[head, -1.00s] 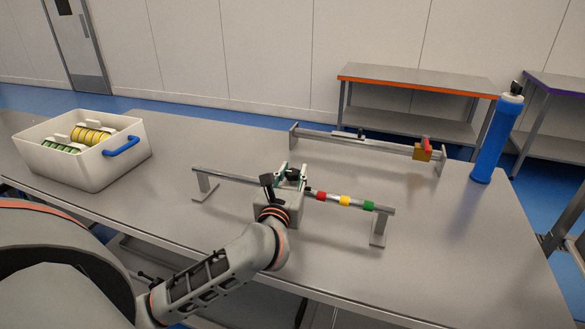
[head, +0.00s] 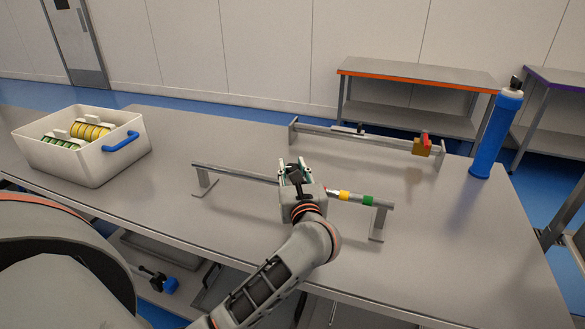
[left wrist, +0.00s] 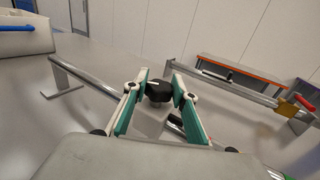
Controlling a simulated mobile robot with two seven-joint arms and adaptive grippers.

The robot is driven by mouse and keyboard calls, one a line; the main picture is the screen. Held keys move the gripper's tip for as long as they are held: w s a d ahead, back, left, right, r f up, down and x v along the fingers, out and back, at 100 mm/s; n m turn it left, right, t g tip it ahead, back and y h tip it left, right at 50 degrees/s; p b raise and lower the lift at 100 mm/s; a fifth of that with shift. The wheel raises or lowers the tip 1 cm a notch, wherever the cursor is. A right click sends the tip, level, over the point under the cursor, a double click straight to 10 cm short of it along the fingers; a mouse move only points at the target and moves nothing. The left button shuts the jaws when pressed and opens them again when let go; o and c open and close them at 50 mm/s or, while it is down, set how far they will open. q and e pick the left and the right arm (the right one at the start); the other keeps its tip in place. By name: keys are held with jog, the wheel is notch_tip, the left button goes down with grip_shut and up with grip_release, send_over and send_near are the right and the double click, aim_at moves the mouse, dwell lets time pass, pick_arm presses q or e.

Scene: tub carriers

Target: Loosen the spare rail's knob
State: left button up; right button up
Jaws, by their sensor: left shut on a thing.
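My left gripper (head: 295,167) is over the middle of the near rail (head: 235,173), a metal bar on two end feet. In the left wrist view its two green-padded fingers (left wrist: 157,70) are closed on a black knob (left wrist: 158,91) with a pale mark on top. The rail shows on both sides of the gripper. Yellow (head: 344,196) and green (head: 368,201) bands show to the right. The gripper's body hides the middle of the rail. My right gripper is not in view.
A second rail (head: 375,139) with a yellow block (head: 418,148) and red lever stands behind. A blue cylinder (head: 492,140) stands at the right. A white tub (head: 115,165) with a blue handle and yellow and green rolls sits at the left. The tabletop between is clear.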

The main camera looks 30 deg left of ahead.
pick_arm(q)
jog(key=shift+r, duration=0.1)
jog(key=o, duration=1.1)
jog(key=shift+s+d, duration=0.1)
jog(key=shift+s, duration=0.05)
jog(key=v, duration=1.1)
jog(key=shift+s+d, duration=0.2)
jog(key=shift+d, duration=0.1)
